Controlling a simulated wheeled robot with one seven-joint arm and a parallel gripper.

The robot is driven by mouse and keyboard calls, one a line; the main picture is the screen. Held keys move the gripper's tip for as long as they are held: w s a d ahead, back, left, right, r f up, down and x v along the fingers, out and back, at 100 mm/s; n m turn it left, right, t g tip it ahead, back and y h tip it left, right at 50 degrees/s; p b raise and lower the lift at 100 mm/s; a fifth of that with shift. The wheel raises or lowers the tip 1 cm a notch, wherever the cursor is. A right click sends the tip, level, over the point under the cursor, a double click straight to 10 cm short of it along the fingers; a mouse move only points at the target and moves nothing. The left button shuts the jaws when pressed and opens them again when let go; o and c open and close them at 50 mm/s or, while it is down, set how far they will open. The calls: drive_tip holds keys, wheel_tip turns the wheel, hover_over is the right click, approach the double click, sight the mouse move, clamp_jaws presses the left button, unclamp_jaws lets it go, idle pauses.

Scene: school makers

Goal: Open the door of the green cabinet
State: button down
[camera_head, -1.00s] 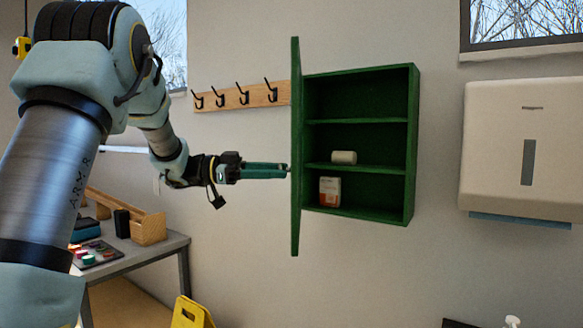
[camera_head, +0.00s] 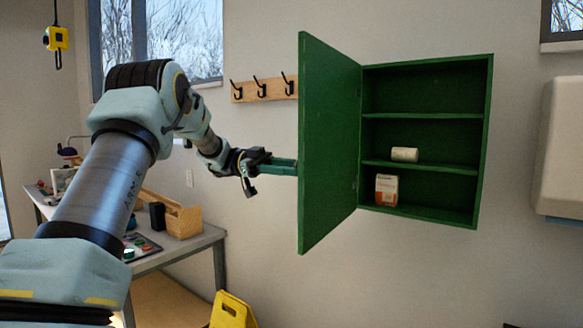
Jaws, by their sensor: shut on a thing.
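The green cabinet (camera_head: 485,150) hangs on the wall, with its front open and its shelves in view. Its green door (camera_head: 330,145) is hinged on the left side and stands swung out, with its inner face toward me. My gripper (camera_head: 297,168) is at the door's outer free edge, left of it, at about mid-height. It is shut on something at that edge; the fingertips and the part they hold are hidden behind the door.
A hook rail (camera_head: 265,91) is behind the door. A workbench (camera_head: 180,246) and a yellow floor sign (camera_head: 232,311) are at lower left. A paper dispenser (camera_head: 562,145) is at right.

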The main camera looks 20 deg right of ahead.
drive_tip(key=shift+c, duration=2.2)
unclamp_jaws()
drive_tip(key=b+v, duration=0.1)
drive_tip(key=v, duration=0.9)
drive_tip(key=shift+w+a+b, duration=0.3)
